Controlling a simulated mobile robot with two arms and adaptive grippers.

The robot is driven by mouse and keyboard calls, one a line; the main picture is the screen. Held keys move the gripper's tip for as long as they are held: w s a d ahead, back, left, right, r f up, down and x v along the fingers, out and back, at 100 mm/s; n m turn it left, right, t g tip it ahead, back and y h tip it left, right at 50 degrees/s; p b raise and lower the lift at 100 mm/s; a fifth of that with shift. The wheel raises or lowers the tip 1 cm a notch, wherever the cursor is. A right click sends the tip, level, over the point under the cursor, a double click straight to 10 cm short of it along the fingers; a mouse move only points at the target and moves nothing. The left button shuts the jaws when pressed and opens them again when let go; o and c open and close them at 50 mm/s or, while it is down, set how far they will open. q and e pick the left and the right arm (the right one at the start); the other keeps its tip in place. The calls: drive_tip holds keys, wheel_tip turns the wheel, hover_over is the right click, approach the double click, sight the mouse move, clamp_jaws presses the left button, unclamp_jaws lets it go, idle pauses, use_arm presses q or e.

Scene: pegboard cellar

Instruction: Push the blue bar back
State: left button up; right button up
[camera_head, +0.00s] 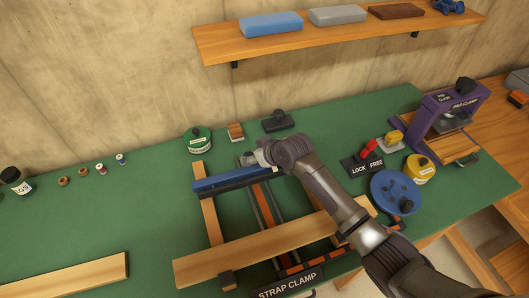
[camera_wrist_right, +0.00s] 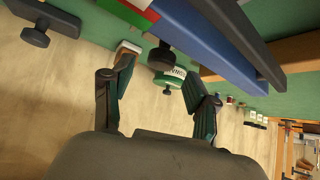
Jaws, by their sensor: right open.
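The blue bar (camera_head: 237,178) lies across the far part of the strap clamp, over its wooden side rail (camera_head: 211,218) and dark middle rails (camera_head: 268,208). My right gripper (camera_head: 256,158) is at the right end of the bar, just behind it in the head view; I cannot tell whether they touch. In the right wrist view the bar (camera_wrist_right: 222,40) runs diagonally past the fingers. The right gripper (camera_wrist_right: 158,75) is open there, with no object held between its fingers. A wooden plank (camera_head: 250,247) lies across the near part of the clamp. My left gripper is not in view.
A green tin (camera_head: 199,140), a small wooden-topped block (camera_head: 235,132) and a black-knobbed block (camera_head: 278,121) stand behind the clamp. A blue disc (camera_head: 395,192), a lock/free plate (camera_head: 367,164) and a purple pad clamp (camera_head: 452,118) stand to the right.

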drive_tip(key=v, duration=0.9)
drive_tip(key=shift+s+d, duration=0.1)
